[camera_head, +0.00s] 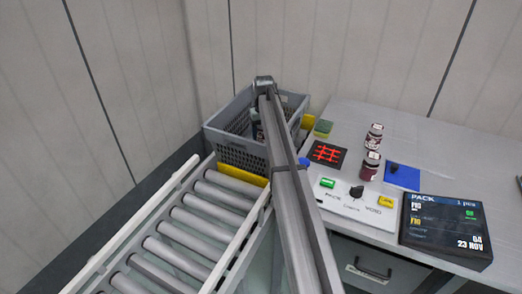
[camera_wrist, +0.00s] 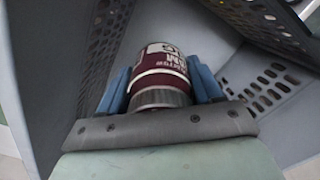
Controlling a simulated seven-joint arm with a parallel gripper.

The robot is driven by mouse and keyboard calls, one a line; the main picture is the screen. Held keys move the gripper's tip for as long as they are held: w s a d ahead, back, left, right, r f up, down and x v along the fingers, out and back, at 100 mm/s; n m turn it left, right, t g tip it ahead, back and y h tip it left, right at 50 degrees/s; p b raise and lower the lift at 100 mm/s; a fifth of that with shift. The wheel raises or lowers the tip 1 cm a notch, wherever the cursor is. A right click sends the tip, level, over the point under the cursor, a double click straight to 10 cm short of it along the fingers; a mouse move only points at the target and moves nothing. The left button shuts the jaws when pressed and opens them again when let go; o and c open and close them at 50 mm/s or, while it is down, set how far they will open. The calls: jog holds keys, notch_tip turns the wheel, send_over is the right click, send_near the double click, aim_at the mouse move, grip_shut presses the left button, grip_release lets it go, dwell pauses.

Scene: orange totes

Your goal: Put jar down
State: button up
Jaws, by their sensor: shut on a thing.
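In the wrist view, a jar (camera_wrist: 162,66) with a dark red and white label and a grey ribbed lid lies between the blue fingers of my gripper (camera_wrist: 162,88). The fingers are shut on it, with the lid end nearest the palm. The jar is inside the grey perforated crate (camera_wrist: 285,85); I cannot tell whether it touches the crate floor. In the head view, the crate (camera_head: 240,157) stands at the far end of the roller conveyor. My arm reaches into it and hides the jar and most of my gripper.
Two similar jars, one farther back (camera_head: 374,135) and one nearer (camera_head: 370,167), stand on the table (camera_head: 440,160) to the right. A control panel (camera_head: 352,205), a black display box (camera_head: 445,228) and a blue pad (camera_head: 402,177) are there too. The conveyor rollers (camera_head: 190,224) are bare.

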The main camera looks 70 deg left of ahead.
jog(key=shift+w+d+f+n, duration=0.25)
jog(key=shift+w+f+n, duration=0.2)
jog(key=shift+f+n, duration=0.15)
jog(key=shift+f, duration=4.75)
jog(key=o, duration=1.3)
jog(key=shift+f, duration=0.15)
jog(key=shift+o, duration=0.2)
notch_tip(320, 180, up, 12)
jog(key=shift+r, duration=0.15)
